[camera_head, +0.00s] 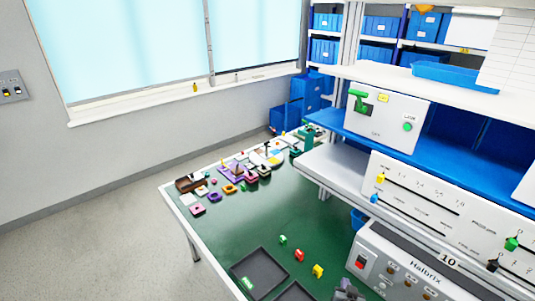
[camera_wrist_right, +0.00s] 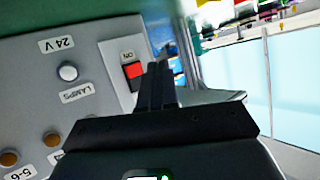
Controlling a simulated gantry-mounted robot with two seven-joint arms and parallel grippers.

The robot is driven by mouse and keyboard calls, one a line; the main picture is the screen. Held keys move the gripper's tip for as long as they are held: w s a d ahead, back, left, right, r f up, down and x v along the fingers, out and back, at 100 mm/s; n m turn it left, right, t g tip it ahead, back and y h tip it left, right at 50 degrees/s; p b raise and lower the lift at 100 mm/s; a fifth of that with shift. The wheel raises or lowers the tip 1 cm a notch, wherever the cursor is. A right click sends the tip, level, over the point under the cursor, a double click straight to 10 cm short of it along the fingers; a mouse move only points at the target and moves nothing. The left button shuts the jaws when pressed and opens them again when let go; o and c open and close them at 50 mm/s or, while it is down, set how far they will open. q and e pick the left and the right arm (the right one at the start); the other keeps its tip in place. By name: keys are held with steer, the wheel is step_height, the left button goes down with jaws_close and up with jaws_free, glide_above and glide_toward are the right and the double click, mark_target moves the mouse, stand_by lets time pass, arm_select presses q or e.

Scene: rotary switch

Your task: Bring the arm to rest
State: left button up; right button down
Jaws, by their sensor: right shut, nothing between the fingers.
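My right gripper (camera_head: 347,293) shows as a dark grey shape at the bottom edge of the head view, beside the grey Halbrix panel box (camera_head: 428,262). In the right wrist view, its two black fingers (camera_wrist_right: 158,85) are together with nothing between them. They overlap the edge of a red rocker switch (camera_wrist_right: 133,70) marked ON; I cannot tell whether they touch it. The red switch also shows in the head view (camera_head: 360,262). A round white lamp (camera_wrist_right: 67,72) under a "24 V" label and brown round parts (camera_wrist_right: 9,159) are on the same panel. My left gripper is not in view.
A white box with a green handle (camera_head: 358,98) stands on the blue shelf. A white slider panel (camera_head: 440,205) is above the Halbrix box. Black trays (camera_head: 259,258) and small coloured blocks (camera_head: 299,255) lie on the green table (camera_head: 240,225), whose middle is mostly clear.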

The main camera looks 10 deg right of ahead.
steer(key=s+a+r+n+g+y, duration=0.1)
steer(key=s+a+n+g+y, duration=0.1)
steer(key=s+a, duration=0.55)
steer(key=s+a+n+g+y, duration=0.2)
steer(key=s+a+n+g, duration=0.15)
steer(key=s, duration=0.65)
steer(key=s+a+r+n+g+y, duration=0.15)
steer(key=s+r, duration=0.25)
steer(key=s, duration=0.4)
steer(key=s+a+r+n+g, duration=0.1)
steer(key=s+a+r, duration=0.1)
steer(key=s+r, duration=0.35)
step_height(320, 180, up, 19)
steer(key=p, duration=2.1)
steer(key=shift+s+r+p, duration=0.15)
steer(key=shift+s+p, duration=0.2)
steer(key=shift+s, duration=0.1)
steer(key=shift+d, duration=0.15)
